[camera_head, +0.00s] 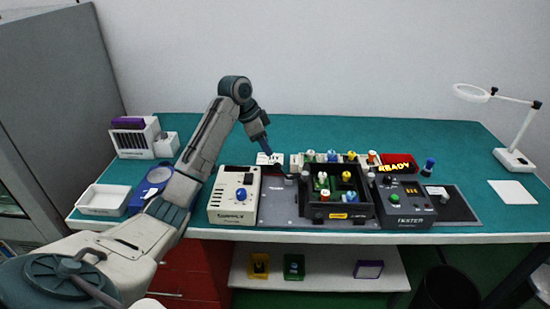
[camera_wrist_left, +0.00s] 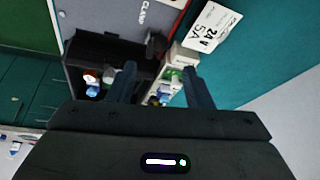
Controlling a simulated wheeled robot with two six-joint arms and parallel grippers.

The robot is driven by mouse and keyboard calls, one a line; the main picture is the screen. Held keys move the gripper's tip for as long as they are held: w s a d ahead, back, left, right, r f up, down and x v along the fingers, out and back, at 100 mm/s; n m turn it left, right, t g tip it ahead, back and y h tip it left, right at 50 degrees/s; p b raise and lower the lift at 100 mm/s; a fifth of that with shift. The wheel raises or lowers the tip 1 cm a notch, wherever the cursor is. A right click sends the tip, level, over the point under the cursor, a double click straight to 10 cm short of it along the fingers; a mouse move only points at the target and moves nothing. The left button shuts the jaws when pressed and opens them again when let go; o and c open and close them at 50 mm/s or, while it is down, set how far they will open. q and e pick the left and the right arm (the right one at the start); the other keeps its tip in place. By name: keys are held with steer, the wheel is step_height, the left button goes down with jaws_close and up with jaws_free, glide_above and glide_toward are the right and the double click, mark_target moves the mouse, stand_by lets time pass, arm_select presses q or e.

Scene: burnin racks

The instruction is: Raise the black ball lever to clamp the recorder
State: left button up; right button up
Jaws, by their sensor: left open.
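My left gripper (camera_head: 266,149) hangs over the back of the grey fixture plate (camera_head: 274,208), near the white 24V 5A block (camera_head: 268,159). In the left wrist view its two fingers (camera_wrist_left: 158,70) are spread apart with nothing held between them. A black rounded knob (camera_wrist_left: 156,44), apparently the ball lever, shows just beyond the fingertips, near the CLAMP lettering; the fingers do not grip it. Its exact height is hard to tell. The recorder seems to be the open black box (camera_head: 338,211) holding a green board with coloured caps; its dark casing (camera_wrist_left: 92,48) also shows in the left wrist view. My right gripper is not in view.
A beige supply box (camera_head: 234,204) stands left of the plate and a black tester (camera_head: 404,210) stands right of it. A row of coloured parts and a red READY sign (camera_head: 398,164) line the back. The green table behind is clear.

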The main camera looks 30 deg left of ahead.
mark_target(275, 164)
arm_select(q)
steer(key=p+x, duration=0.1)
steer(key=x, duration=0.4)
steer(key=shift+f, duration=0.15)
steer(key=x, duration=0.3)
steer(key=shift+w+f+p, duration=0.1)
steer(key=shift+f+p, duration=0.15)
steer(key=shift+p, duration=0.15)
steer(key=shift+f, duration=0.25)
steer(key=shift+w, duration=0.1)
steer(key=shift+c, duration=0.7)
steer(key=c, duration=0.7)
jaws_close()
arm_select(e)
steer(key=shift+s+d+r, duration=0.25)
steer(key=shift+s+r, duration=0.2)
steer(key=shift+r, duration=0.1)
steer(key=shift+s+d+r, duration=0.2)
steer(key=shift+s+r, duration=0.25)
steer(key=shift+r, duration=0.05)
